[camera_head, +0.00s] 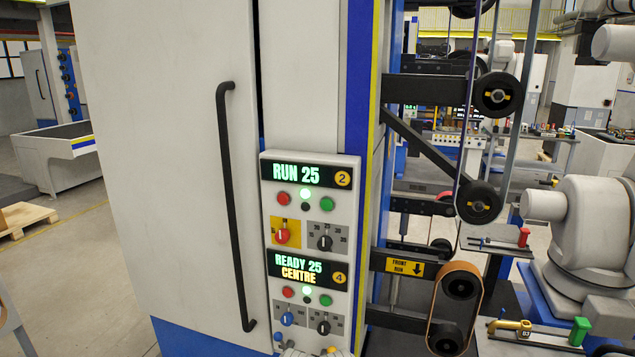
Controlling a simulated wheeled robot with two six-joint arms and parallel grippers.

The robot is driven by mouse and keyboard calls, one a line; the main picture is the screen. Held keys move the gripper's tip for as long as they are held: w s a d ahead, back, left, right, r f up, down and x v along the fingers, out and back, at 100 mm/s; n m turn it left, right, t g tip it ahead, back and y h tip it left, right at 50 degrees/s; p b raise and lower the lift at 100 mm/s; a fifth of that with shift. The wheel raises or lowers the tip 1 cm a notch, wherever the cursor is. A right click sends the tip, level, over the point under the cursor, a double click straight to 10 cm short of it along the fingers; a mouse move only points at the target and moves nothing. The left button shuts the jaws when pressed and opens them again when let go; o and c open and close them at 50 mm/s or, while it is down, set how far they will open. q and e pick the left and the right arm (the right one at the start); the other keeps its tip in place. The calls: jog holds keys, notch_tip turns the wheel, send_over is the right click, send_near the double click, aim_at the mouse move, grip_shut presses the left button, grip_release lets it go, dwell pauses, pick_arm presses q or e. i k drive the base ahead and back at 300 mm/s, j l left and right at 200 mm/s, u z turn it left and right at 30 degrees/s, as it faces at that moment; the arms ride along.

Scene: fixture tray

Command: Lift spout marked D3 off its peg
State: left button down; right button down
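A small yellow-olive piece (508,325) with a white tag that appears to read D3 is at the lower right, beyond the belt machine. It sits on or over a pale fixture tray (535,345) cut by the bottom edge of the picture. A green block (579,330) stands just right of it. The piece is small in view, and I cannot make out its peg or how it sits on it.
A tall white cabinet with a black handle (235,205) and a control panel (311,250) fills the left and middle. Belt pulleys (480,203) and an orange belt (474,305) stand right of it. A grey-white jointed arm (590,235) is at the right. Open floor shows at left.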

aim_at(524, 327)
jog(key=z, duration=1.35)
jog(key=i+l, duration=0.2)
jog(key=l, duration=0.15)
jog(key=i+l+u, duration=0.1)
jog(key=l, duration=0.2)
jog(key=i+l, duration=0.2)
jog(key=l, duration=0.15)
jog(key=i+l, duration=0.2)
jog(key=l, duration=0.15)
jog(key=i+l+u, duration=0.1)
jog(key=l, duration=0.25)
jog(key=i+l, duration=0.2)
jog(key=l, duration=0.15)
jog(key=i+l+u, duration=0.1)
jog(key=l, duration=0.25)
jog(key=i, duration=0.5)
